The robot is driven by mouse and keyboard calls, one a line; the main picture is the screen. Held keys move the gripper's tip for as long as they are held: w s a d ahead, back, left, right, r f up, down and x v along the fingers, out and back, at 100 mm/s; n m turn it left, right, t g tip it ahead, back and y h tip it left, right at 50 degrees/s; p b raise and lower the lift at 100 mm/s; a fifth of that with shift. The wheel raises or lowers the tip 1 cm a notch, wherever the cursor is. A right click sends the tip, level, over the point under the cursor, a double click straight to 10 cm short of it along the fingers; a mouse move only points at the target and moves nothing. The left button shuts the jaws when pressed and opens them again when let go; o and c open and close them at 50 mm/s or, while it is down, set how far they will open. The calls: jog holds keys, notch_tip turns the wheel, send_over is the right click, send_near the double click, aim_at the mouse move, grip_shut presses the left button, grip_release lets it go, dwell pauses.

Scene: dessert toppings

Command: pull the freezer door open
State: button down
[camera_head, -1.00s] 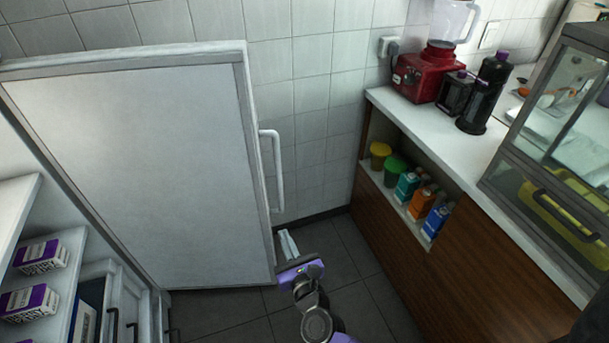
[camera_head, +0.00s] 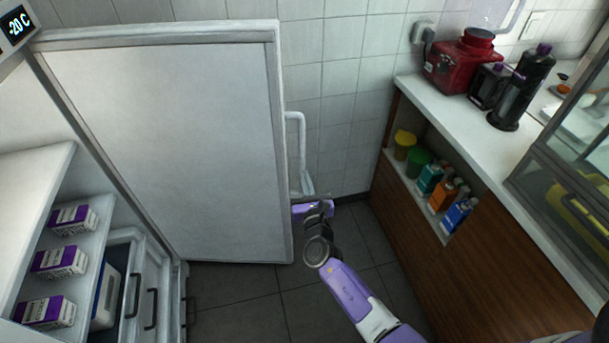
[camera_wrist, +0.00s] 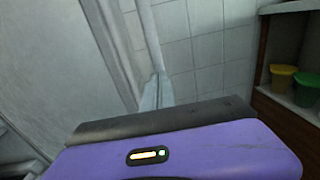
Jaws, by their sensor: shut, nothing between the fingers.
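The freezer door (camera_head: 180,150) stands swung wide open at the left, its inner face toward me. Its white bar handle (camera_head: 301,145) is on the far side of the door's right edge. My gripper (camera_head: 309,192) is at the lower end of the handle, beside the door's right edge. Its fingers are shut, partly hidden behind its purple body, and it seems to hold nothing. In the wrist view the gripper's fingers (camera_wrist: 156,92) point along the door edge; whether they touch the handle I cannot tell.
The freezer interior at left has shelves with purple-and-white boxes (camera_head: 60,261) and drawers. A wooden counter (camera_head: 430,255) with bottles, tubs and a red appliance (camera_head: 462,65) stands at right. Dark floor (camera_head: 240,300) lies clear between them.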

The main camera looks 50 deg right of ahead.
jog(key=shift+x, duration=0.8)
jog(key=shift+w+d+f, duration=0.1)
jog(key=shift+w+d, duration=0.1)
jog(key=shift+d, duration=0.05)
jog(key=d+b+x, duration=0.1)
jog(key=b+x, duration=1.4)
jog(key=x, duration=0.8)
jog(key=shift+d, duration=0.25)
jog(key=shift+s, duration=0.2)
